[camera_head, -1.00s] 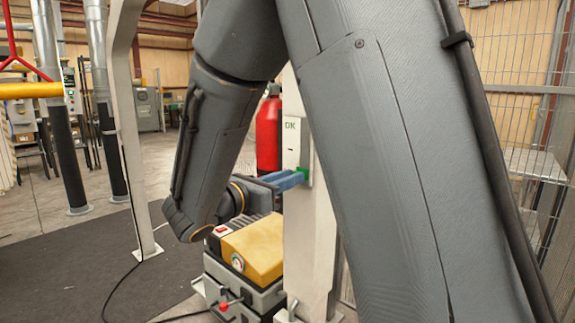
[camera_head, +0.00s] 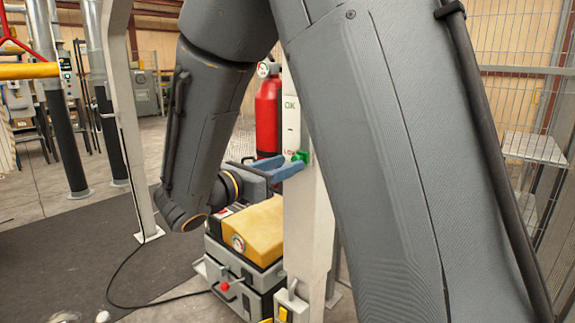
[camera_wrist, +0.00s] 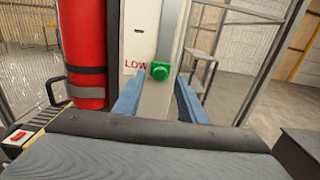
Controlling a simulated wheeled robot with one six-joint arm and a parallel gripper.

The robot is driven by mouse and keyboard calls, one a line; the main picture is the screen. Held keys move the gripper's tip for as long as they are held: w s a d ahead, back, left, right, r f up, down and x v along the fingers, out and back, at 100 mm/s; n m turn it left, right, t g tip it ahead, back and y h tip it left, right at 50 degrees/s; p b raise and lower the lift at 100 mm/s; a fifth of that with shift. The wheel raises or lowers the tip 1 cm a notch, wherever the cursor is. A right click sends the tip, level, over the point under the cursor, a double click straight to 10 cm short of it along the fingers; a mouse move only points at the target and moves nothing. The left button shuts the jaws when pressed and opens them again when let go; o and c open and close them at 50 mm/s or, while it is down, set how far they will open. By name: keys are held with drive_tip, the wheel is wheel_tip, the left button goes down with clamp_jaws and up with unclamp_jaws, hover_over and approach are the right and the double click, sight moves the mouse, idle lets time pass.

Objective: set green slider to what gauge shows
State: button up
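The green slider (camera_head: 300,157) sits on a pale post (camera_head: 308,225), level with the red LOW mark and below the OK mark. In the wrist view the slider (camera_wrist: 160,71) is just right of LOW. My gripper (camera_wrist: 157,92) is open, its two blue fingers apart on either side of the slider and slightly below it in the picture; I cannot tell whether they touch it. In the head view my gripper (camera_head: 290,167) is beside the slider. A small round gauge (camera_head: 263,70) tops the red fire extinguisher; its needle is too small to read. Another dial (camera_head: 238,243) is on the yellow-topped machine.
The red extinguisher (camera_head: 268,118) stands just left of the post and also shows in the wrist view (camera_wrist: 84,45). The yellow-topped machine (camera_head: 252,230) is below my gripper. A wire mesh fence (camera_head: 520,75) is at right. Dark floor matting lies at left.

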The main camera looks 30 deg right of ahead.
drive_tip(key=v, duration=0.6)
idle(0.3)
drive_tip(key=s+d+f+m+g+y+p, duration=0.2)
drive_tip(key=s+d+f+m+g+y, duration=0.1)
drive_tip(key=s+f+m+g+y, duration=0.25)
drive_tip(key=s+d+f+m+g+y+p, duration=0.1)
drive_tip(key=s+d+f+m+g+y, duration=0.2)
drive_tip(key=s+f, duration=0.45)
drive_tip(key=s+a+f+m+t+y+p, duration=0.1)
drive_tip(key=s+a+m+y, duration=0.4)
drive_tip(key=m, duration=0.9)
drive_tip(key=shift+a+f+t+y+p, duration=0.35)
drive_tip(key=shift+a+f+y+p, duration=0.35)
drive_tip(key=shift+a+y+p, duration=1.2)
drive_tip(key=shift+a+h+b, duration=0.35)
drive_tip(key=shift+a+b, duration=0.05)
drive_tip(key=shift+b, duration=0.15)
